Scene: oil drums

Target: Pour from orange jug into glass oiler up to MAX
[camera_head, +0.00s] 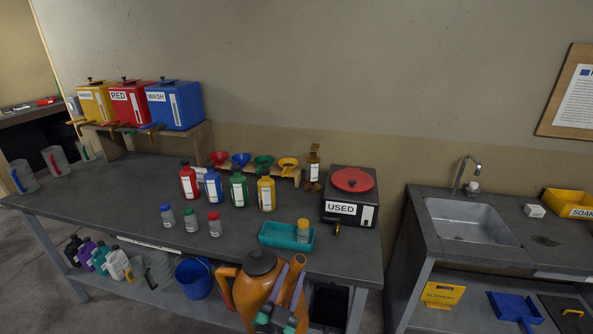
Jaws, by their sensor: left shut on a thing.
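The orange jug (247,296), with a dark lid, a handle on its left and a spout on its right, is at the bottom middle, in front of the bench. My left gripper (288,272) is at the jug's right side, shut on it around the spout area; the exact contact is hard to see. The glass oiler is not certain: a small jar with a yellow top (303,233) stands in a teal tray (273,238), and an amber bottle (312,172) stands farther back. No MAX mark is readable. My right gripper is not in view.
Red, blue, green and yellow bottles (239,188) stand mid-bench, with small capped jars (190,226) before them. A black USED box (351,209) stands right of the tray. A blue bucket (194,279) is on the lower shelf. The bench's left front is clear.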

